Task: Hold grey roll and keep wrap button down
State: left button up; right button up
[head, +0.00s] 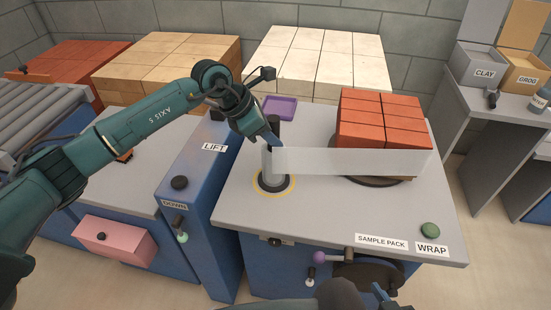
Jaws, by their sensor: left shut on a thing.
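The grey roll (267,163) stands upright on a dark base inside a yellow ring on the bench. My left gripper (273,141) is shut on the roll near its top and hides part of it. A translucent film (350,161) stretches from the roll to the right, across the front of a stack of red bricks (378,120) on a dark round turntable (372,181). The green wrap button (430,230) is at the bench's front right, with nothing on it. My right gripper (381,294) shows partly at the bottom edge, below and left of the button; its jaw opening cannot be made out.
The sample pack bench (320,215) has free top between roll and button. A purple tray (279,107) lies behind the roll. The blue lift unit (200,170) stands to the left. Pale brick stacks (318,62) fill the back. Clay and grog bins (480,62) stand at the right.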

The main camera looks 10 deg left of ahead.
aim_at(267, 148)
pick_arm(q)
jog(key=shift+a, duration=0.35)
pick_arm(e)
jog(key=shift+f, duration=0.1)
pick_arm(q)
jog(key=shift+s+a+f+b, duration=0.1)
jog(key=shift+s+a+b, duration=0.1)
jog(key=shift+a, duration=0.4)
jog(key=shift+s+a+b, duration=0.1)
jog(key=shift+s+a, duration=0.05)
jog(key=shift+a, duration=0.45)
pick_arm(e)
jog(key=shift+f, duration=0.2)
pick_arm(q)
jog(key=shift+f, duration=0.15)
dwell(0.8)
pick_arm(e)
jog(key=shift+c, duration=0.5)
